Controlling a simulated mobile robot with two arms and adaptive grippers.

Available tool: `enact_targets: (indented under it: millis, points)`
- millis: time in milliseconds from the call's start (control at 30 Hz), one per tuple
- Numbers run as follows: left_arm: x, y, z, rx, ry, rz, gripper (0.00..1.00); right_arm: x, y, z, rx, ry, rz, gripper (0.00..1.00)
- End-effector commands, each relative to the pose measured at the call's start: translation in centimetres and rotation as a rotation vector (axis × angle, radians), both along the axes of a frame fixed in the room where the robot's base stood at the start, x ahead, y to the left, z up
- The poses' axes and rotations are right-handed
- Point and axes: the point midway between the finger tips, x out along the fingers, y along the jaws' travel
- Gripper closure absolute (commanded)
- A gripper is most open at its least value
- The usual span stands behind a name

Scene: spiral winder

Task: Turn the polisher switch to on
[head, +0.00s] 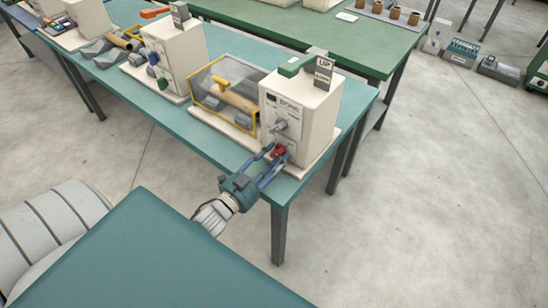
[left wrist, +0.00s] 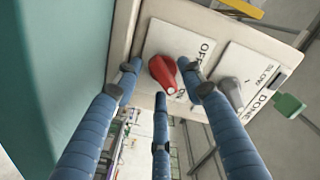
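The polisher, a cream box-shaped machine (head: 308,105) with a grey lever on its front, stands at the near end of the teal bench. Its red switch knob (head: 278,151) sits low on the front; it also shows in the left wrist view (left wrist: 163,73) on a white plate. OFF is readable beside the knob; another label is partly hidden by a finger. My left gripper (head: 270,160) has its blue fingers spread around the knob, with fingertips (left wrist: 161,90) near the plate. I cannot tell whether any finger touches it. My right gripper is in neither view.
A grey lever (left wrist: 230,93) on a neighbouring plate marked SLOW is close to one finger. A yellow-framed clear guard (head: 224,92) adjoins the polisher on the teal bench (head: 150,112). A similar machine (head: 177,57) stands further left. Floor in front is clear.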

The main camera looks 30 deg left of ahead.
Motion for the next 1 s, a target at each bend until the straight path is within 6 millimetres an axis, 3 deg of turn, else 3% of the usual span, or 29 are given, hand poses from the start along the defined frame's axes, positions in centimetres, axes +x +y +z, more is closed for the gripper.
enact_targets:
  millis: [267,700,1000]
  points:
    - [-0.8,0.0,-0.1,-0.003,0.002,0.000,0.60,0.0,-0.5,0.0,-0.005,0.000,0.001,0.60]
    - [-9.3,0.7,-0.1,-0.002,0.004,0.001,0.60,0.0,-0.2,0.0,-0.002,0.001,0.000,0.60]
    - [-11.9,0.9,0.0,0.000,0.000,0.000,0.60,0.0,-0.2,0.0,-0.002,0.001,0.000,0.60]
